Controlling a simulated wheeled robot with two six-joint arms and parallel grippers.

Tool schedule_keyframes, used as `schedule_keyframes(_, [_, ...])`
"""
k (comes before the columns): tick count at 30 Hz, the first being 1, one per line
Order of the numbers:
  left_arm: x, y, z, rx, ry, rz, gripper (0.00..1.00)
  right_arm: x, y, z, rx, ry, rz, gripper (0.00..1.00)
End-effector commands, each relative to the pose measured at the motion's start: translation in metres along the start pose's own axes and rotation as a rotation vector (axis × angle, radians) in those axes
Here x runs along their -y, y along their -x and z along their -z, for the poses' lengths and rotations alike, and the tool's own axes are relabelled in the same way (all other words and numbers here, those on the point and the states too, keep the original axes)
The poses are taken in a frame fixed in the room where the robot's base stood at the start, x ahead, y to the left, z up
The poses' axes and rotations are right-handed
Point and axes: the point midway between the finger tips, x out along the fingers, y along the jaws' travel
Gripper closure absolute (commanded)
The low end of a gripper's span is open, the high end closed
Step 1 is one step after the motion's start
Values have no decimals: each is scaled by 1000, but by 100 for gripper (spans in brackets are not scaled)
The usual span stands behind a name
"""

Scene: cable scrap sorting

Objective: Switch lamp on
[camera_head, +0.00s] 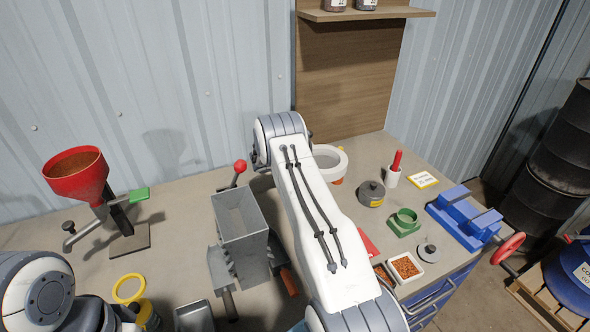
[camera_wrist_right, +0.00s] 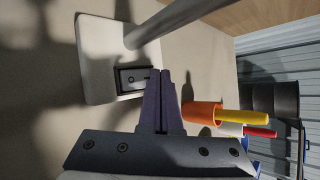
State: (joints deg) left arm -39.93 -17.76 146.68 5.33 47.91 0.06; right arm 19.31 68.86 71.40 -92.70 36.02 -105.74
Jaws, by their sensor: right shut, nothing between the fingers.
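The lamp shows in the head view as a white ring-shaped head (camera_head: 343,163), partly hidden behind my right arm. I cannot tell whether it is lit. In the right wrist view, a pale lamp base (camera_wrist_right: 92,60) carries a grey pole (camera_wrist_right: 165,25) and a dark rocker switch (camera_wrist_right: 133,79) in a recessed frame. My right gripper (camera_wrist_right: 158,75) is shut and empty, its fingertips close beside the switch's right end. I cannot tell whether they touch it. In the head view this gripper is hidden behind my arm. My left gripper is not seen; only left arm links show at bottom left.
An orange cup (camera_wrist_right: 200,113) with a yellow handle stands right of the fingers. In the head view, a grey pot (camera_head: 371,194), green part (camera_head: 405,222) and blue vise (camera_head: 465,217) stand to the right. A grey hopper (camera_head: 242,228) and red funnel (camera_head: 77,180) stand left.

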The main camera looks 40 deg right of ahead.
Motion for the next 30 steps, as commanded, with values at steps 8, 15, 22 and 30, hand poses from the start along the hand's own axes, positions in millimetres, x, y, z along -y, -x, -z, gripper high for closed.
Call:
schedule_keyframes(8, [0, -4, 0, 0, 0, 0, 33, -2, -3, 2, 0, 0, 0, 100])
schedule_keyframes(15, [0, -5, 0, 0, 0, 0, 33, -3, -4, 3, 0, 0, 0, 100])
schedule_keyframes(22, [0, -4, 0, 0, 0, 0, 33, -2, -3, 2, 0, 0, 0, 100])
schedule_keyframes(30, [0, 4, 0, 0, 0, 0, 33, 4, 5, -4, 0, 0, 0, 100])
